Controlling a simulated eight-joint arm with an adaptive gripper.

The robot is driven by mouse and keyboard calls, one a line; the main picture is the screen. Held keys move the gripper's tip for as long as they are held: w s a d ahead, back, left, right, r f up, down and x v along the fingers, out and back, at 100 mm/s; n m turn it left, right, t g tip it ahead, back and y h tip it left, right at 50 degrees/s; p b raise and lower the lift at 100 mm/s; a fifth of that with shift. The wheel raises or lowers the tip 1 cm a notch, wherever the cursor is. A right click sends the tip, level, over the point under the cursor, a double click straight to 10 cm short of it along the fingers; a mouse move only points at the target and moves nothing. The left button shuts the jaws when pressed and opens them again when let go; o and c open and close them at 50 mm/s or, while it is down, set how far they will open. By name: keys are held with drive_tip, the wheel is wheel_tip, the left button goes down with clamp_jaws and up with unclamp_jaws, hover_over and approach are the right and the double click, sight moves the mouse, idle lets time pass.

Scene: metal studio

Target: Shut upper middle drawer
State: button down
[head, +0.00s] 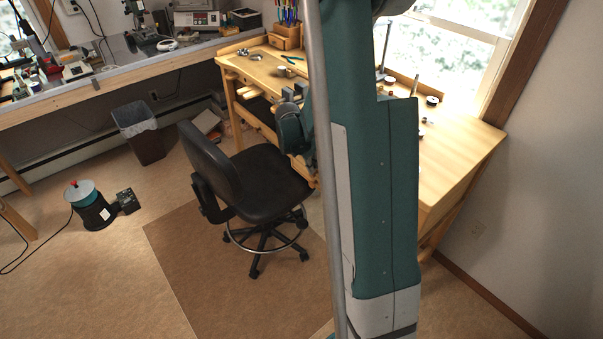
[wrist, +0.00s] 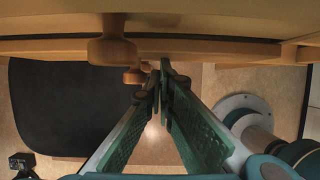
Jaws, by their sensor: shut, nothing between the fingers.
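My gripper (wrist: 160,78) shows in the wrist view with its two green fingers drawn together at the tips and nothing between them. The tips are just below a pale wooden drawer edge (wrist: 200,48), to the right of a round wooden knob (wrist: 112,48). A second, smaller knob (wrist: 134,76) is lower down, near the left fingertip. I cannot tell whether the fingers touch the wood. Which knob belongs to the upper middle drawer is unclear, and how far it stands out is hidden. In the head view my arm covers much of the bench front.
The wooden workbench (head: 462,150) stands by the window with small tools and tins on top. A black swivel chair (head: 262,178) stands close in front of it, and its dark seat (wrist: 60,110) also shows in the wrist view. A bin (head: 140,135) stands further left.

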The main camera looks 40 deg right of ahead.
drive_tip(key=shift+d+r, duration=0.1)
drive_tip(key=shift+d, duration=1.2)
drive_tip(key=shift+d, duration=0.15)
drive_tip(key=a+r+p, duration=0.2)
drive_tip(key=a+r, duration=0.6)
drive_tip(key=r, duration=0.1)
drive_tip(key=shift+a, duration=0.3)
drive_tip(key=shift+a+r, duration=0.1)
drive_tip(key=shift+r, duration=0.05)
